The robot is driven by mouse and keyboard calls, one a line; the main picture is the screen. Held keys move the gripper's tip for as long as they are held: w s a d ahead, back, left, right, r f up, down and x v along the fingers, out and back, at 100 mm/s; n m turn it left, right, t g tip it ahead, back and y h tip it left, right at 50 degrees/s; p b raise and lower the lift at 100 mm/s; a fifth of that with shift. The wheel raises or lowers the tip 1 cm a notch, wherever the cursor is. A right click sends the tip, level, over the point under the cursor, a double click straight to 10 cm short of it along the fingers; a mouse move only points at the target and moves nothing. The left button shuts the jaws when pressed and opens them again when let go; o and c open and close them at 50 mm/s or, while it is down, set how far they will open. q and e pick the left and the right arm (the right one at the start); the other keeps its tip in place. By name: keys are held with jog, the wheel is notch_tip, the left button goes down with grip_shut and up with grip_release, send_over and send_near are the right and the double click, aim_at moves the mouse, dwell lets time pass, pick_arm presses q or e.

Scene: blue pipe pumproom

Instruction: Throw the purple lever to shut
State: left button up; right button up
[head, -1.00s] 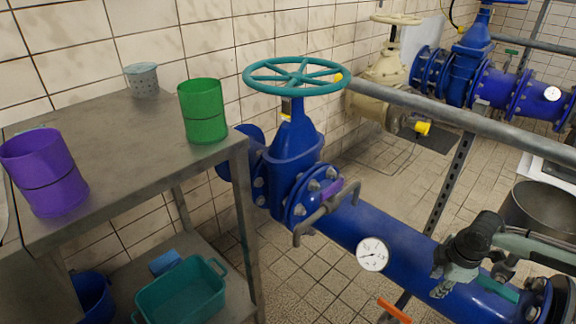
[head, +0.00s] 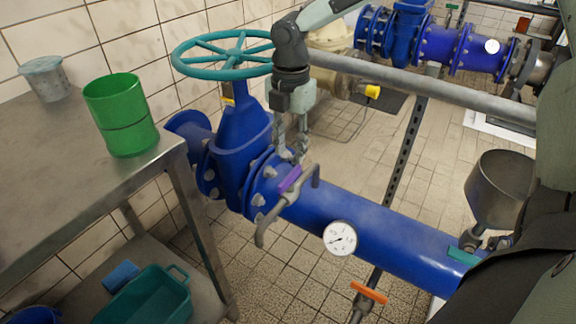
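The purple lever (head: 290,179) sits on a grey metal bracket-like bar on the blue pipe (head: 375,235), beside the flange of the blue valve (head: 238,150). My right gripper (head: 291,150) points down just above the lever, in front of the valve's right side. Its two fingers show with a gap between them, and nothing is held. The fingertips are close to the lever's upper end; I cannot tell whether they touch it. My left gripper is not in view.
A teal handwheel (head: 225,55) tops the valve, close to my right gripper. A pressure gauge (head: 340,238) and an orange handle (head: 369,292) are near the pipe. A metal table (head: 60,170) with a green cup (head: 121,115) stands at left. A grey rail (head: 430,88) runs behind.

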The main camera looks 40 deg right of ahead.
aim_at(290, 175)
notch_tip(290, 175, down, 8)
jog(key=shift+r, duration=0.25)
jog(key=shift+c, duration=0.6)
grip_shut()
